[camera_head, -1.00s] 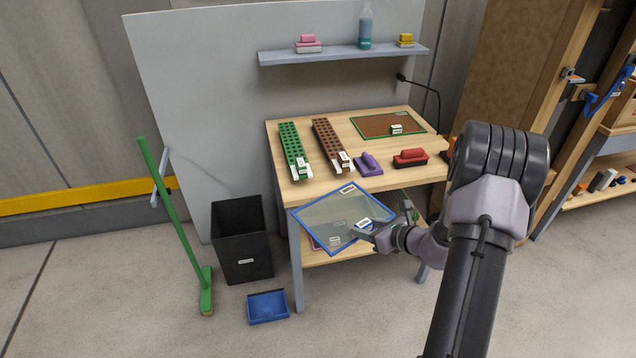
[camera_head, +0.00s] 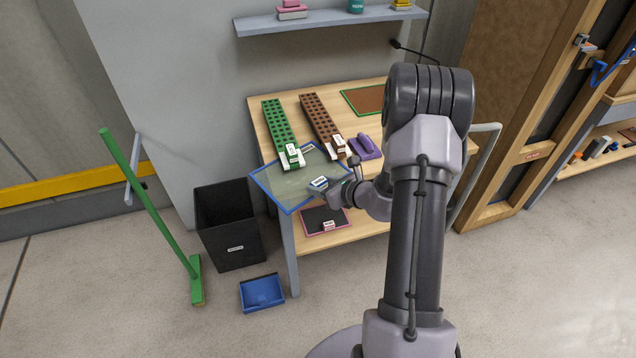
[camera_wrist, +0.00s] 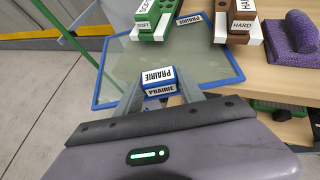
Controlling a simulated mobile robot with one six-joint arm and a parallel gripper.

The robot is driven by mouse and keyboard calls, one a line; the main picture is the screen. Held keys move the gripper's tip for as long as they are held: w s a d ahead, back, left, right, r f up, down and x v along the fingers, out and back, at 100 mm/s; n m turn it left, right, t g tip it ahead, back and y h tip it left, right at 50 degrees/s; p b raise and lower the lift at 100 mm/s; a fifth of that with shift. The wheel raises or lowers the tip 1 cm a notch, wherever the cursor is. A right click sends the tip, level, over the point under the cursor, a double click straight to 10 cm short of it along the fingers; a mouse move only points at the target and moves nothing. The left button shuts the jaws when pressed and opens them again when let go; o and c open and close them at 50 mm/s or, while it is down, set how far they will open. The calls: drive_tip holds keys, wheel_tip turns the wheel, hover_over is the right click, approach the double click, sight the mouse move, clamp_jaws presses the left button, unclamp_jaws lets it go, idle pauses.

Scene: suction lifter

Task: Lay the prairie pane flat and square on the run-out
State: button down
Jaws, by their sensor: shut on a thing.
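The prairie pane (camera_head: 283,186) is a clear sheet with a blue frame and a PRAIRIE label. It overlaps the table's front left corner in the head view, skewed to the table edges. In the wrist view the pane (camera_wrist: 190,62) spreads out ahead of my gripper (camera_wrist: 161,98). My gripper (camera_head: 330,187) is shut on a small blue lifter (camera_wrist: 159,80), also labelled PRAIRIE, at the pane's near side. I cannot tell whether the pane touches the table (camera_head: 259,121). No label in view names a run-out.
A green perforated strip (camera_head: 277,124) and a brown one (camera_head: 318,118) stand at the pane's far edge. A purple block (camera_head: 365,148) lies to the right. A pink-framed dark pane (camera_head: 318,216) is on the lower shelf. A black bin (camera_head: 228,227) and blue tray (camera_head: 262,292) stand left.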

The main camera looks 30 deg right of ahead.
drive_tip(key=shift+s+f, duration=0.35)
drive_tip(key=shift+f, duration=0.1)
drive_tip(key=c, duration=0.7)
unclamp_jaws()
drive_tip(key=shift+s, duration=0.1)
